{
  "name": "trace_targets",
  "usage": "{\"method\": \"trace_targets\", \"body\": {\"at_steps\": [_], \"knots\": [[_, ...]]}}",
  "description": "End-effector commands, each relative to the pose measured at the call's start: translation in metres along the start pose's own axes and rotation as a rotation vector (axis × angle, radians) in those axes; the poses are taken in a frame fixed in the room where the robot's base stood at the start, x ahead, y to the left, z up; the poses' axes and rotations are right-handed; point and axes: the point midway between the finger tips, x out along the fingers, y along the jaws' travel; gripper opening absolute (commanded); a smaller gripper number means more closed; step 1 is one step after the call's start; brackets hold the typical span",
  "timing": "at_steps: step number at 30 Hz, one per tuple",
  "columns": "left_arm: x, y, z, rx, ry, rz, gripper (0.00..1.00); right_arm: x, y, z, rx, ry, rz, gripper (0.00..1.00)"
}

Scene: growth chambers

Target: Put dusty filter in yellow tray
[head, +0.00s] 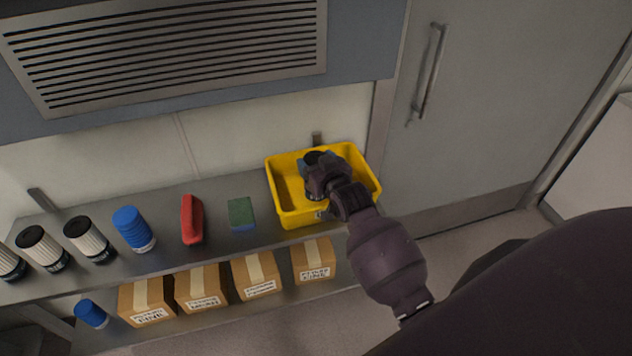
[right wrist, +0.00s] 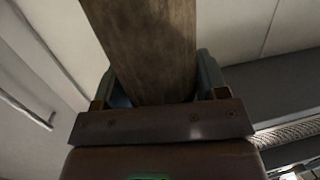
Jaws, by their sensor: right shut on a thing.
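The yellow tray (head: 289,213) stands at the right end of the upper steel shelf. My right gripper (head: 318,172) is over the inside of the tray and mostly covers what it holds. In the right wrist view, the right gripper (right wrist: 157,84) is shut on the dusty filter (right wrist: 143,42), a brown, grimy body between its two fingers. In the head view only the dark cap of the filter (head: 314,157) and a little of its lower end show. I cannot tell whether it touches the tray floor. My left gripper is not in view.
Along the shelf (head: 165,263) stand several white filters with black caps (head: 89,239), a blue filter (head: 134,229), a red item (head: 191,219) and a green and blue sponge (head: 241,213). Cardboard boxes (head: 256,273) and a blue cylinder (head: 91,313) sit on the lower shelf. A door handle (head: 430,70) is at right.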

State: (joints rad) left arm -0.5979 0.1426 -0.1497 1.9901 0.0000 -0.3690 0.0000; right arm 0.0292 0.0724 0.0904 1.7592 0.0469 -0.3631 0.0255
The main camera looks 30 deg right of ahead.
Motion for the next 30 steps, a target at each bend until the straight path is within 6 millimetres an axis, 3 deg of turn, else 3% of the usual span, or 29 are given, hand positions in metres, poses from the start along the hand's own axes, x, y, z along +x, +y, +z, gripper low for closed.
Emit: {"method": "trace_targets", "body": {"at_steps": [16, 30], "knots": [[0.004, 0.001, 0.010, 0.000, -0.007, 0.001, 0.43, 0.009, 0.000, 0.057, 0.000, -0.001, -0.001, 0.39], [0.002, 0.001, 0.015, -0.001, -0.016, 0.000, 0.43, 0.010, 0.000, 0.063, 0.000, 0.001, -0.001, 0.39]]}}
